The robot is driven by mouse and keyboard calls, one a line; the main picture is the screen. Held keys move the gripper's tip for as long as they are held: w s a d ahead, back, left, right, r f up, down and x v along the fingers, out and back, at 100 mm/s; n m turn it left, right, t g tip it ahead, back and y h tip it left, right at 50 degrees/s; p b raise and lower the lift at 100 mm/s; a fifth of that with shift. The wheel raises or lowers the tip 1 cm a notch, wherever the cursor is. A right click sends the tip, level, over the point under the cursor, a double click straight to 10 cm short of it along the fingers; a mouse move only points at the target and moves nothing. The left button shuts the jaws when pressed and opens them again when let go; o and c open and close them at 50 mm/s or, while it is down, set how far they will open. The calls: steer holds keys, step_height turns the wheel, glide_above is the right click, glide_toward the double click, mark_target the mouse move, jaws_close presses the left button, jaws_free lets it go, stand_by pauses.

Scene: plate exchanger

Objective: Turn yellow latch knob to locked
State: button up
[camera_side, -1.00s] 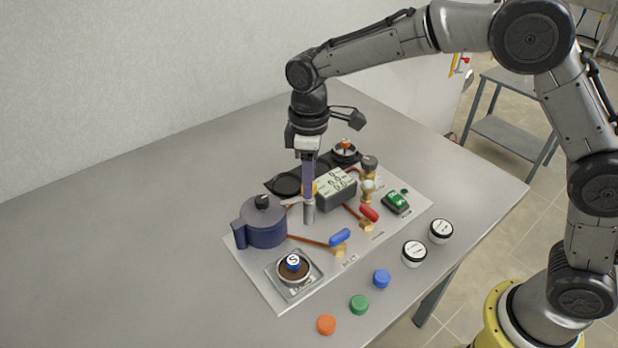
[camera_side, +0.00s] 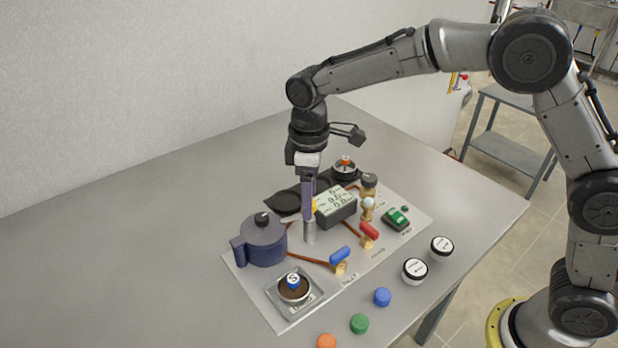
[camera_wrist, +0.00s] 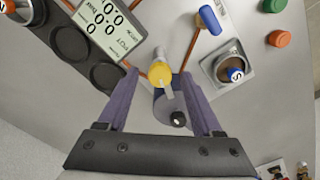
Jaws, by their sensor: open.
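The yellow latch knob (camera_wrist: 159,75) shows in the wrist view as a round yellow head with a pale bar across it. It lies between the fingertips of my gripper (camera_wrist: 160,78), which is open with purple fingers on either side. I cannot tell whether either finger touches the knob. In the side view my gripper (camera_side: 309,222) points straight down at the panel, and only a bit of the yellow knob (camera_side: 315,205) shows beside the fingers. The knob's turned position against any locked mark cannot be read.
A blue-grey pot (camera_side: 262,243) stands just left of my fingers. A display box (camera_side: 335,207) is close on the right. Blue (camera_side: 340,256) and red (camera_side: 369,231) valve handles sit in front. Loose caps lie along the table's near edge; the table's left is clear.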

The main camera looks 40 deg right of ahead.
step_height(320, 180, up, 14)
steer(key=shift+f, duration=0.2)
stand_by(0.4)
steer(key=s+d+r+m+t, duration=0.3)
steer(key=s+d+r, duration=0.6)
steer(key=s+d, duration=0.3)
steer(key=s+d+f+m+t, duration=0.2)
steer(key=s+d+f+m, duration=0.2)
steer(key=s+f, duration=0.8)
steer(key=s+m, duration=0.2)
steer(key=s, duration=0.1)
steer(key=shift+s+f+t, duration=0.2)
steer(key=shift+f+t, duration=0.1)
steer(key=shift+f, duration=0.1)
